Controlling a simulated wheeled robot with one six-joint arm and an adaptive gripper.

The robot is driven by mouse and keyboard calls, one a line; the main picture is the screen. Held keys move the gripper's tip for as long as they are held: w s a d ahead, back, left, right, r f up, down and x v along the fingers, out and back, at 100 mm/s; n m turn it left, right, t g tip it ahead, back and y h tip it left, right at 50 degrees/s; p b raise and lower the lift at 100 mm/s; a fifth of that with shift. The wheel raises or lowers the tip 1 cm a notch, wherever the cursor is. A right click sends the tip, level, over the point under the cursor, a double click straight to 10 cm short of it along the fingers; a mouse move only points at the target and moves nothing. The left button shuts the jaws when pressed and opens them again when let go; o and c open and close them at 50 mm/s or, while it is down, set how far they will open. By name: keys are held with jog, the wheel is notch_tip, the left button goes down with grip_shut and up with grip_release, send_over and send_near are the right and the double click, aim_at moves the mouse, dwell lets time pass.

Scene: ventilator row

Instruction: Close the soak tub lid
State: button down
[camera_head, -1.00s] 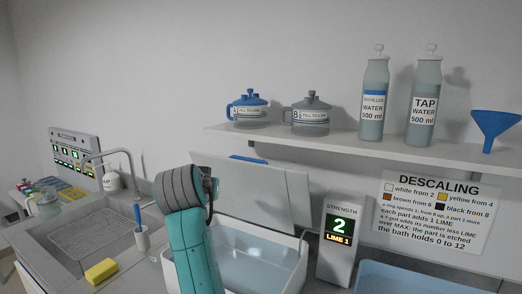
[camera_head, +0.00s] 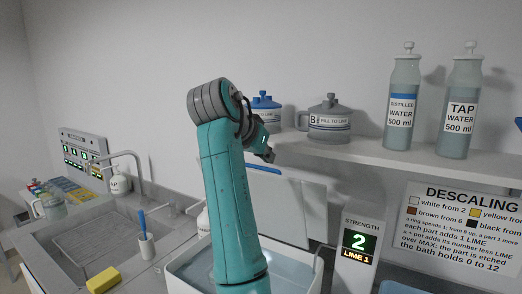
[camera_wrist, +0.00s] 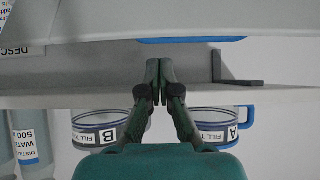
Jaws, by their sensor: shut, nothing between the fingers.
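The soak tub (camera_head: 300,277) is a white tub with pale blue liquid, below the shelf. Its lid (camera_head: 305,212) is a light grey panel standing open and tilted back at the tub's rear. A blue handle strip (camera_head: 264,169) shows at the lid's upper edge. My gripper (camera_head: 269,156) is shut and empty, close above that edge in the head view. The upside-down wrist view shows my closed fingertips (camera_wrist: 160,64) just short of the lid (camera_wrist: 240,22) and its blue strip (camera_wrist: 190,40), apparently apart. My arm hides the lid's left part and some of the tub.
The wall shelf (camera_head: 400,153) runs close behind my gripper, carrying a blue-lidded pot A (camera_head: 265,117), a grey pot B (camera_head: 329,122) and two water bottles (camera_head: 402,105). A strength display (camera_head: 357,255) stands right of the tub. The sink (camera_head: 85,245) and yellow sponge (camera_head: 103,280) are left.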

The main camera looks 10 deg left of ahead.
jog(key=shift+x, duration=2.1)
